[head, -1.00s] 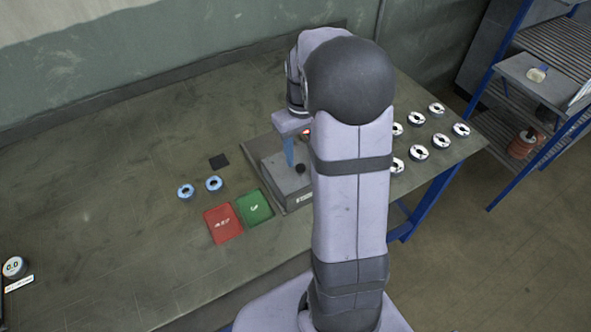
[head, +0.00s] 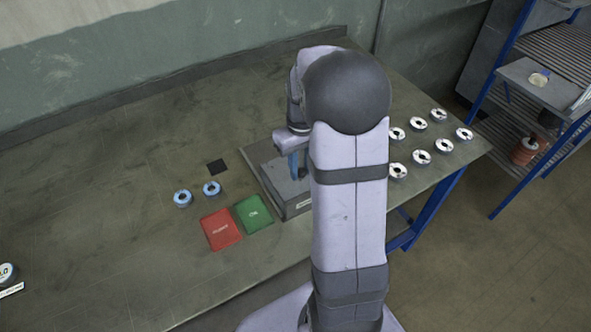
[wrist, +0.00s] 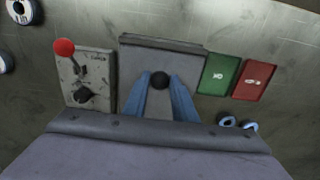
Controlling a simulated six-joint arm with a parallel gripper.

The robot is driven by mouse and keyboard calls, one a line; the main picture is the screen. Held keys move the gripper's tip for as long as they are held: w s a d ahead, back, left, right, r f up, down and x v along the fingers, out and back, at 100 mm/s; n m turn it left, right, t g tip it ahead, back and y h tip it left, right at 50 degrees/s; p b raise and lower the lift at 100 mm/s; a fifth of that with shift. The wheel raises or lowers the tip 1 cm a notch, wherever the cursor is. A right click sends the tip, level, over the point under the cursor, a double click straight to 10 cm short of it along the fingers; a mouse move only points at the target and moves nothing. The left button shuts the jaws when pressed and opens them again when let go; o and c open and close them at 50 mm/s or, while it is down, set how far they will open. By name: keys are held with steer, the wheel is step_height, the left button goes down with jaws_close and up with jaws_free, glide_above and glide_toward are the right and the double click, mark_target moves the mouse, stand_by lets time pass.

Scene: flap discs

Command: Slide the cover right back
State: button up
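The cover (wrist: 192,68) is a grey plate with a round black knob (wrist: 160,80), seen ahead of my gripper in the wrist view. In the head view the grey unit bearing it (head: 272,180) is partly hidden by my arm. My gripper (wrist: 160,78) has its two blue fingers on either side of the knob, with the tips at about its level. Whether the fingers press on the knob or stand just clear of it cannot be told. In the head view the gripper (head: 298,172) is low over the unit.
A panel with a red-balled lever (wrist: 64,48) and dark dial sits beside the cover. Several white discs (head: 421,157) stand at right.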

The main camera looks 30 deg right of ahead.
steer(key=shift+w, duration=0.15)
steer(key=w+p, duration=0.6)
steer(key=w, duration=0.8)
steer(key=o, duration=0.8)
steer(key=shift+s, duration=0.1)
stand_by(0.4)
steer(key=shift+r, duration=0.1)
step_height(320, 180, up, 8)
steer(key=p, duration=0.6)
stand_by(0.6)
